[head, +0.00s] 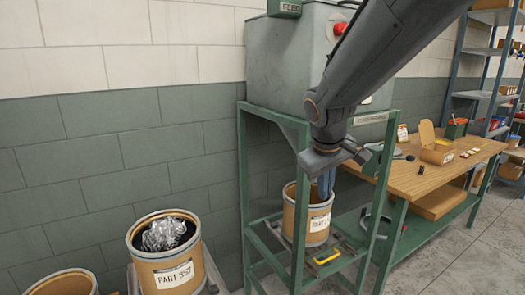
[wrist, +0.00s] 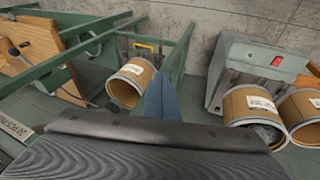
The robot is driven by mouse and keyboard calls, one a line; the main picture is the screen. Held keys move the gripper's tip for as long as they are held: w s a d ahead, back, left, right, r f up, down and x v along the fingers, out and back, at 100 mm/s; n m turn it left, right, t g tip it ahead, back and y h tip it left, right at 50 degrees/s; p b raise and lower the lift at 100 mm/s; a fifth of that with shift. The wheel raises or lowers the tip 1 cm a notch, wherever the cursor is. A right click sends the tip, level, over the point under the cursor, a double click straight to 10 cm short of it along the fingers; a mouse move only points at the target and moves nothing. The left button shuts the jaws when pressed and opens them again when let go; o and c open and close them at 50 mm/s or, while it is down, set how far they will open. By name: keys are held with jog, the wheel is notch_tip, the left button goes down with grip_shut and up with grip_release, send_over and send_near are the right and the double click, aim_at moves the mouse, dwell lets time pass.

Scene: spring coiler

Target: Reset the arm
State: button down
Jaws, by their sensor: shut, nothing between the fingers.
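My gripper (head: 326,190) hangs at the end of my dark grey arm, in front of the green machine stand. Its blue fingers are together and empty, pointing down at a labelled brown drum (head: 318,222) inside the stand. In the head view the fingers overlap the drum's opening; I cannot tell whether the tips are inside it. In the wrist view the closed fingers (wrist: 161,97) show at the centre, beside a brown drum (wrist: 125,85) in the green frame.
The grey machine (head: 295,60) with a red button (head: 340,28) sits on the green stand (head: 243,170). A drum marked PART 357 (head: 172,275) holds silvery metal. Another drum (head: 62,284) is lower left. A wooden workbench (head: 430,185) with small items and shelves (head: 490,95) stand right.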

jog(key=s+d+f+m+g+y, duration=0.1)
jog(key=s+d+f+m+g, duration=0.15)
jog(key=s+f, duration=0.55)
jog(key=s+d+f+m+g+y, duration=0.1)
jog(key=s+f+m, duration=0.2)
jog(key=s+f, duration=0.5)
notch_tip(320, 180, down, 8)
jog(key=s+b, duration=0.1)
jog(key=b, duration=0.9)
jog(key=shift+s+r+g, duration=0.15)
jog(key=shift+r+g, duration=0.05)
jog(key=shift+g, duration=0.25)
jog(key=c, duration=2.5)
grip_release()
